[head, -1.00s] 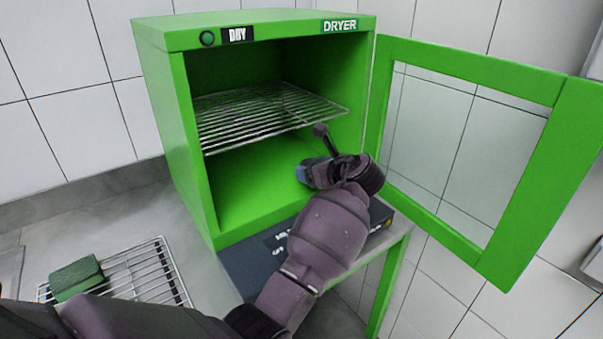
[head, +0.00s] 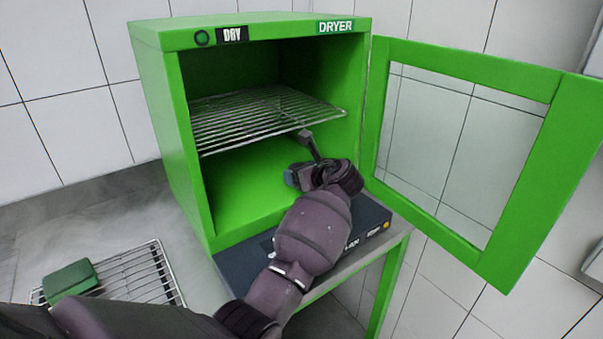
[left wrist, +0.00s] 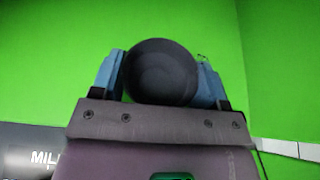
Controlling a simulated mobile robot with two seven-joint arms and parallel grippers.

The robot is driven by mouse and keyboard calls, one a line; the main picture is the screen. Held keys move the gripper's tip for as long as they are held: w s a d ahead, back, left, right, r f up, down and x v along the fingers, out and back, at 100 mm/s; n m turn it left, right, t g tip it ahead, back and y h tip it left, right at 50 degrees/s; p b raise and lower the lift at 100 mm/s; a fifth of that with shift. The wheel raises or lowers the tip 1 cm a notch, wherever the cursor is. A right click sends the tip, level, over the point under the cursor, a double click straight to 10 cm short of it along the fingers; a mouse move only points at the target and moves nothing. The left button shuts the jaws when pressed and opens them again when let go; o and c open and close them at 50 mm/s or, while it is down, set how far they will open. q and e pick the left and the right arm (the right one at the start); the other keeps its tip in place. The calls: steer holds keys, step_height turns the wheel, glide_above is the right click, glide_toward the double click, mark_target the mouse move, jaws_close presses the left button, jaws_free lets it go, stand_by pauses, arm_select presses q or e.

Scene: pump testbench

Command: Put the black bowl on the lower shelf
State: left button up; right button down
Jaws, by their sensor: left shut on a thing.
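The black bowl (left wrist: 162,73) is between the blue fingers of my left gripper (left wrist: 161,80) in the left wrist view. It appears as a dark round shape, and the gripper is shut on it. In the head view my left gripper (head: 296,178) is at the right part of the open green dryer's lower opening, below the wire rack (head: 255,120). The bowl cannot be made out there. The lower compartment's green floor (head: 240,204) shows bare to the left of the gripper. My right gripper is not in view.
The dryer door (head: 522,175) stands open to the right. A dark box (head: 240,267) lies under the dryer's front edge. A green block (head: 70,279) lies on a wire rack (head: 140,275) at lower left. The dryer's left wall (head: 180,140) bounds the opening.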

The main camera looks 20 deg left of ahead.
arm_select(q)
steer(key=shift+s+a+f, duration=0.1)
steer(key=shift+a+f, duration=0.35)
steer(key=o, duration=0.9)
steer(key=shift+w+a+f, duration=0.2)
steer(key=shift+a, duration=0.1)
steer(key=shift+o, duration=0.3)
steer(key=shift+d+r, duration=0.15)
steer(key=shift+d, duration=0.15)
steer(key=shift+s+d+r, duration=0.1)
steer(key=shift+r, duration=0.15)
steer(key=p+v, duration=0.1)
steer(key=v, duration=1.1)
steer(key=shift+p, duration=0.4)
steer(key=shift+r, duration=0.1)
steer(key=shift+d, duration=0.1)
